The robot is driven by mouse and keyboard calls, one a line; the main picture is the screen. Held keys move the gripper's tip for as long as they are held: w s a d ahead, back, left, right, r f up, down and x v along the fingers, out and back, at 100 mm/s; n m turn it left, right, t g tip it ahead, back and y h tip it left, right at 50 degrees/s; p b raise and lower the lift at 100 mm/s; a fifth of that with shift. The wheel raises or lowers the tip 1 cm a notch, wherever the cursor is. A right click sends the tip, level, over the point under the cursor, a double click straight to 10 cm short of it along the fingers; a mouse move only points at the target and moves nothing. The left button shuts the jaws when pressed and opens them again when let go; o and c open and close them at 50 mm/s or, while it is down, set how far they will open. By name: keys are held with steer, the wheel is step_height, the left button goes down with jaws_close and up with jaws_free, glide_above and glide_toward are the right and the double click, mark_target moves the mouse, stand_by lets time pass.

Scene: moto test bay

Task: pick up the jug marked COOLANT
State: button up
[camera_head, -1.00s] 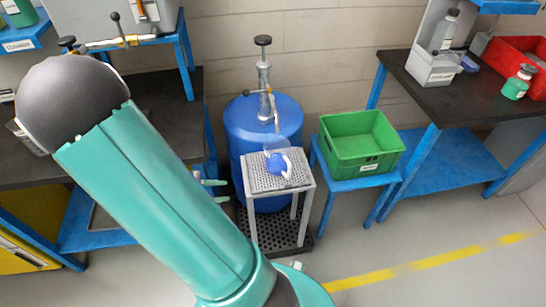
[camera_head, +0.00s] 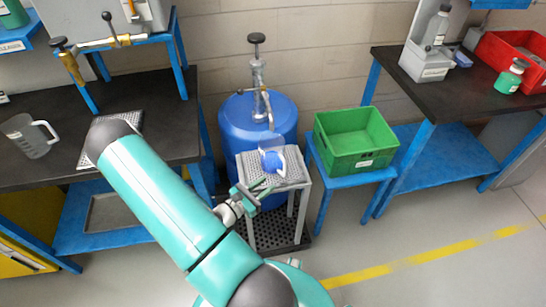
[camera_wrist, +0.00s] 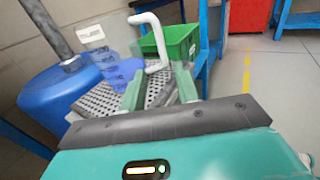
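A clear jug with blue liquid and a white handle (camera_head: 274,163) stands on a small perforated grey stand (camera_head: 289,182) in front of a blue drum. In the wrist view the jug (camera_wrist: 112,66) shows a white label too blurred to read, and its handle (camera_wrist: 158,45) faces my gripper. My gripper (camera_head: 262,190) is just in front of and left of the stand. In the wrist view its two green fingers (camera_wrist: 160,88) are apart and empty, with the handle beyond them. I cannot tell the exact gap to the handle.
A green crate (camera_head: 358,162) sits on a blue stool right of the stand. The blue drum (camera_head: 235,128) with a pump stands behind. A clear empty jug (camera_head: 32,138) is on the left bench. The right bench (camera_head: 445,100) holds a green bottle (camera_head: 510,78) and a red bin.

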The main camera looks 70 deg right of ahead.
mark_target(285, 172)
steer(key=shift+x, duration=4.7)
steer(key=shift+s+a, duration=0.15)
jaws_close()
